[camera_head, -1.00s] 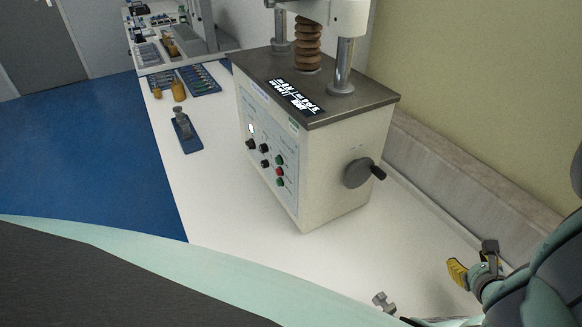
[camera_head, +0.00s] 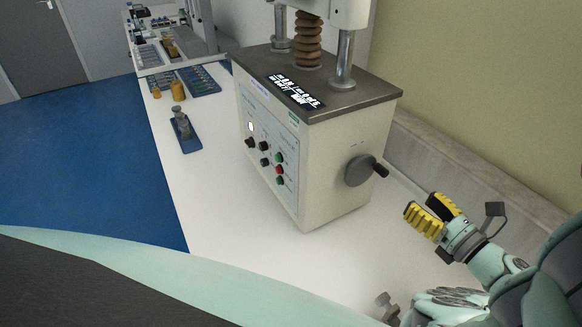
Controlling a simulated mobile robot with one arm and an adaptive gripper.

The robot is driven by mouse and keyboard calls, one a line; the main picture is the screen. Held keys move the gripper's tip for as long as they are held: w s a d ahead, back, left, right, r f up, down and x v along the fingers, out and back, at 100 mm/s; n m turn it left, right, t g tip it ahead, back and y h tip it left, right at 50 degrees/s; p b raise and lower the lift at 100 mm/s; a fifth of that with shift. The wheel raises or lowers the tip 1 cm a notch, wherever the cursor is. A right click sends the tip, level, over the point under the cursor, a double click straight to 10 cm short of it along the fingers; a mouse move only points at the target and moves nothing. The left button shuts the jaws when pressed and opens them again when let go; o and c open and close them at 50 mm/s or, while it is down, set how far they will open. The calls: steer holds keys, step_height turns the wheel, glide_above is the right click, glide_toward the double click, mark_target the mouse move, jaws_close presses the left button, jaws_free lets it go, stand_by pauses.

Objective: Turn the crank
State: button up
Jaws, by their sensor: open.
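The crank is a dark grey disc (camera_head: 361,171) with a short black handle (camera_head: 381,171) on the right side of a cream hardness tester (camera_head: 330,180). The handle sticks out to the right. My gripper (camera_head: 428,213), with yellow ribbed finger pads, is open and empty at the right. It is below and to the right of the crank, apart from it, with its fingers pointing up and left toward the tester.
The white table (camera_head: 230,230) is clear in front of the tester. A ledge (camera_head: 440,165) runs along the wall behind it. A small metal piece on a blue tray (camera_head: 190,145) and yellow weights (camera_head: 178,90) stand at the left. Metal parts (camera_head: 388,305) show at the bottom right.

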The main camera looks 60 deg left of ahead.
mark_target(386, 175)
steer(key=a, duration=0.4)
steer(key=a+p, duration=0.1)
steer(key=a, duration=0.7)
steer(key=shift+w, duration=0.35)
steer(key=shift+o, duration=0.2)
jaws_close()
